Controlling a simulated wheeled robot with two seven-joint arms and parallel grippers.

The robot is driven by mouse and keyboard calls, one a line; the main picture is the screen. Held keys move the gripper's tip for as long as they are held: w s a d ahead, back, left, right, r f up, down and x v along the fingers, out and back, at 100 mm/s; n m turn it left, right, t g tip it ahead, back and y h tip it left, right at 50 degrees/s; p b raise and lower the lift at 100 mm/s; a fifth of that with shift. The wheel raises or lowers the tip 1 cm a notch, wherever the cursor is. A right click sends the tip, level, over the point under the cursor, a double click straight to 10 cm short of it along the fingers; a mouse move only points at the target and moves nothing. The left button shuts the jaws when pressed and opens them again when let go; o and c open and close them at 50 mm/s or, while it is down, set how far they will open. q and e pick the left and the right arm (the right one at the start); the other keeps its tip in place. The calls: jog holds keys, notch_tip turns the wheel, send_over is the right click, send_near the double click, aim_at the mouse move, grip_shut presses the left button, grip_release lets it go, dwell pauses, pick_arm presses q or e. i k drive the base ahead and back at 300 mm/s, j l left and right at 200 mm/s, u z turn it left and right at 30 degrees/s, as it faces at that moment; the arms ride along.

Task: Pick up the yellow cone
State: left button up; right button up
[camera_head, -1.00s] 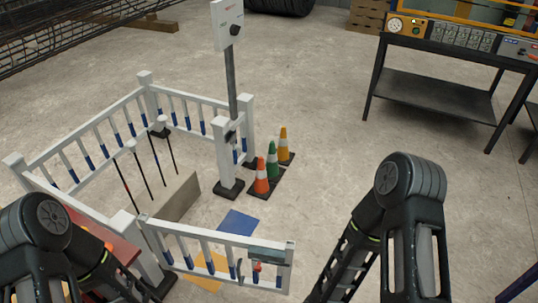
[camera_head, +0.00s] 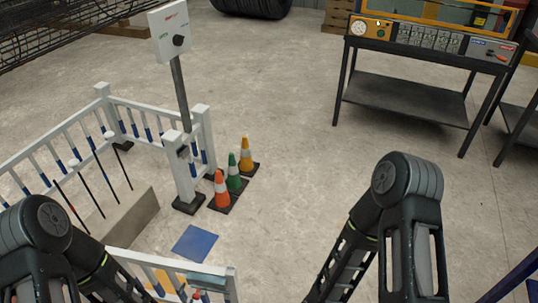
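The yellow cone (camera_head: 247,152), orange-yellow with a white band and a dark base, stands upright on the concrete floor. It is the farthest back of three cones in a row beside the white fence post. A green cone (camera_head: 233,172) and an orange cone (camera_head: 221,190) stand in front of it. My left arm comes in at the lower left and my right arm at the lower centre right. Both grippers are outside the frame, and both arms are well short of the cones.
A white fence (camera_head: 182,172) encloses an area left of the cones, with a control box (camera_head: 170,32) on a post. A blue square (camera_head: 195,243) lies on the floor. A dark metal table (camera_head: 410,95) stands at the back right. The floor right of the cones is clear.

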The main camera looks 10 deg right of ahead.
aim_at(247, 167)
jog(key=i+l+z, duration=0.1)
jog(key=i+l, duration=0.3)
jog(key=i+l+z, duration=0.1)
jog(key=i+l, duration=0.2)
jog(key=i, duration=0.2)
jog(key=i+l, duration=0.35)
jog(key=i+l+z, duration=0.15)
jog(key=i+l, duration=0.15)
jog(key=i, duration=0.25)
jog(key=i+l+z, duration=0.1)
jog(key=i+l, duration=0.15)
jog(key=i, duration=0.2)
jog(key=i+j, duration=0.5)
jog(key=i, duration=0.15)
jog(key=i+j+z, duration=0.1)
jog(key=i+j, duration=0.4)
jog(key=i, duration=0.15)
